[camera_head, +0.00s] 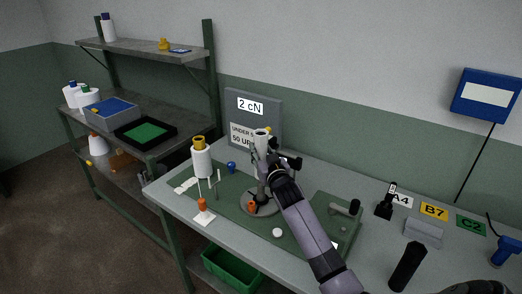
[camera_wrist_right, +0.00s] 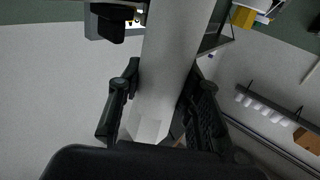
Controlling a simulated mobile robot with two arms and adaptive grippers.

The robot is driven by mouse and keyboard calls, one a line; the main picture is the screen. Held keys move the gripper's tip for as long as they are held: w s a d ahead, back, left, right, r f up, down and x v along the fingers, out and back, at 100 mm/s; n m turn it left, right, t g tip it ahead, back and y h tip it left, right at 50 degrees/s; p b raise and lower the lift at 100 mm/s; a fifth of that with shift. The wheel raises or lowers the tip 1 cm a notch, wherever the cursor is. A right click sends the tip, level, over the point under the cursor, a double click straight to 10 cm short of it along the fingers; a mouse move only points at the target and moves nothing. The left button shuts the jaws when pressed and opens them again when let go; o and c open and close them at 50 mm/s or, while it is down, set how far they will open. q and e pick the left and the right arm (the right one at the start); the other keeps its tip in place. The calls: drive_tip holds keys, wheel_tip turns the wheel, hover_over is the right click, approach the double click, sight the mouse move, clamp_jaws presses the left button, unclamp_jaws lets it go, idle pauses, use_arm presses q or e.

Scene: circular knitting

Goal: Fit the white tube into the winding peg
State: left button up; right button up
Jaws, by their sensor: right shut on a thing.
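The white tube (camera_head: 262,134) stands roughly upright in the right gripper (camera_head: 264,157), with its top showing above the fingers. In the right wrist view the tube (camera_wrist_right: 174,58) runs between the two black fingers (camera_wrist_right: 155,105), which are shut on it. Below the gripper a grey upright part rises from a round grey base (camera_head: 252,209) on the green mat. This looks like the winding peg's stand. The fingers and arm cover much of it, and I cannot tell whether the tube touches the peg. My left gripper is not in view.
A white cone with a yellow top (camera_head: 201,160) stands left of the stand. A grey "2 cN" sign board (camera_head: 268,104) is behind. A white ball (camera_head: 277,232) lies in front. A black cylinder (camera_head: 407,267) and a grey block (camera_head: 424,233) are at right.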

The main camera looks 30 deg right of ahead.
drive_tip(key=shift+f+b, duration=1.15)
drive_tip(key=shift+f, duration=2.15)
idle(4.7)
